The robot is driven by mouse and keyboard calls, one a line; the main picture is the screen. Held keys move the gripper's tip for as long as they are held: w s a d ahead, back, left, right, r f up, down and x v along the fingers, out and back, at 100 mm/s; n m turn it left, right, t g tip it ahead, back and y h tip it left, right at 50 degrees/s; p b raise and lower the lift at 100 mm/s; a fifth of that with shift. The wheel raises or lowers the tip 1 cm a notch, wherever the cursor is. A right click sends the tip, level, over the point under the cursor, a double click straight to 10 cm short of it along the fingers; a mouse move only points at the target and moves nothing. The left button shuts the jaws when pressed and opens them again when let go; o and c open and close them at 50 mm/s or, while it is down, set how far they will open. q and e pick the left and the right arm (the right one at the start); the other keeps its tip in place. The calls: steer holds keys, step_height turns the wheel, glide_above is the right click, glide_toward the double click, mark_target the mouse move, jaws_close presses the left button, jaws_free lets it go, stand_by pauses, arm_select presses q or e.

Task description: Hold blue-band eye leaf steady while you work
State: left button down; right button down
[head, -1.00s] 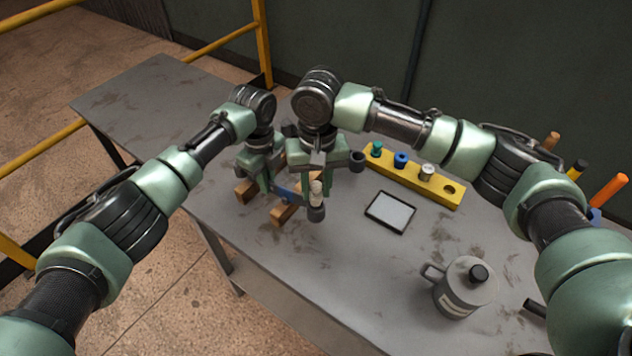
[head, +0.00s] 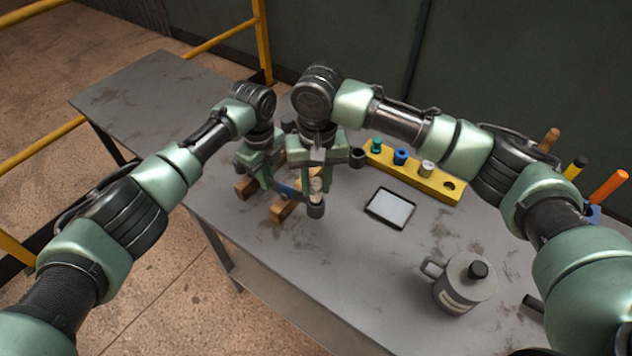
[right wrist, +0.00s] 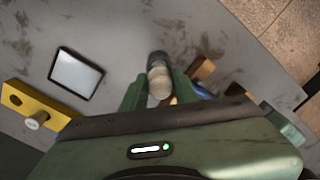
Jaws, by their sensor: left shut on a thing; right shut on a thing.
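The blue-band eye leaf (head: 288,189) shows as a short blue stretch above wooden blocks; most of it is hidden by my grippers. My left gripper (head: 267,184) is shut on the leaf, left of the blue part. My right gripper (head: 317,186) is just to the right, shut on a pale cylindrical piece (right wrist: 158,84) with a dark end. That piece stands at the near right end of the leaf; I cannot tell whether it is seated there. In the right wrist view, a bit of blue (right wrist: 204,91) shows beside the right finger.
Wooden blocks (head: 283,210) lie under the work on the grey table (head: 150,95). A yellow rack (head: 408,177) holds green, blue and grey pieces and has one empty hole.

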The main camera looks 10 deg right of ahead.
mark_target(317, 191)
steer(key=shift+f, duration=1.5)
stand_by(0.9)
steer(key=c, duration=0.6)
jaws_free()
steer(key=shift+r, duration=0.1)
steer(key=shift+r, duration=3.55)
